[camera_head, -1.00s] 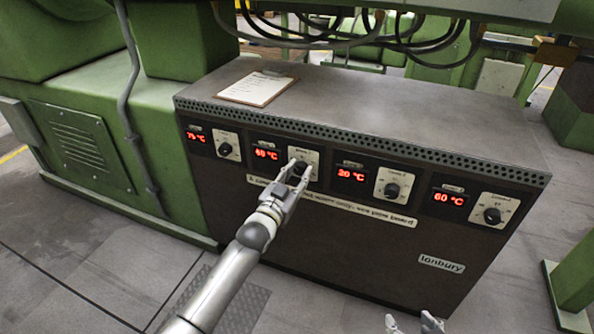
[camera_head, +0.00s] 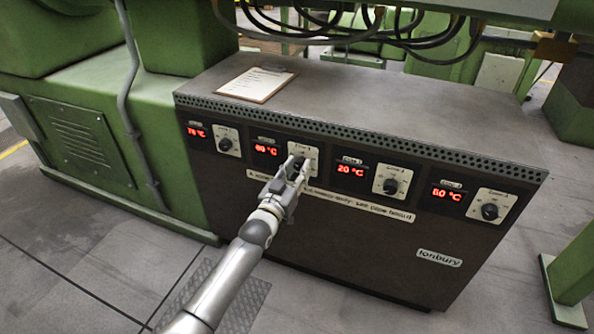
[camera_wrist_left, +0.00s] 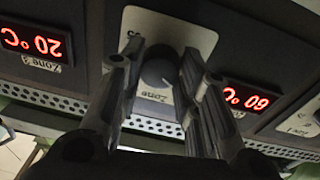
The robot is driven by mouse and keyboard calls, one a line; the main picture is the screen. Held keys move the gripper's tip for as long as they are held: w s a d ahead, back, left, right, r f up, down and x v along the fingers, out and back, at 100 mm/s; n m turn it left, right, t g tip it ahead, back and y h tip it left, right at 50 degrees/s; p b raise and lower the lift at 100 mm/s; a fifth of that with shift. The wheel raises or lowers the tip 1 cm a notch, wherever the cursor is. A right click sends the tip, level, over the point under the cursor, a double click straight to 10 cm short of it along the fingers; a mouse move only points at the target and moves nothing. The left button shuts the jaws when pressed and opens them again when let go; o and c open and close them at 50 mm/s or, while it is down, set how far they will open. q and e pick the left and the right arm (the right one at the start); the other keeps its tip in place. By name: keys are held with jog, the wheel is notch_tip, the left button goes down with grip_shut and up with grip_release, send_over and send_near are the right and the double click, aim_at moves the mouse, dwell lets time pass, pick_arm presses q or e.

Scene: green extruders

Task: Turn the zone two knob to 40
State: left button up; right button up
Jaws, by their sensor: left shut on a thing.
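The zone two knob (camera_head: 299,161) is a dark round dial on a pale plate, second from the left on the panel. My left gripper (camera_head: 296,172) is at this knob, with its fingers shut around it. In the left wrist view the dark knob (camera_wrist_left: 158,73) sits between the two fingers (camera_wrist_left: 163,62), and its pointer cannot be made out. My right gripper is not in view.
Other knobs sit at zone one (camera_head: 226,144), zone three (camera_head: 390,186) and zone four (camera_head: 489,211). A clipboard (camera_head: 256,84) lies on the cabinet top (camera_head: 400,100). Cables (camera_head: 340,38) hang above. The floor in front is clear.

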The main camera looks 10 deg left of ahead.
pick_arm(q)
jog(key=o, duration=1)
jog(key=shift+o, duration=0.2)
jog(key=v, duration=1.2)
jog(key=shift+f, duration=0.1)
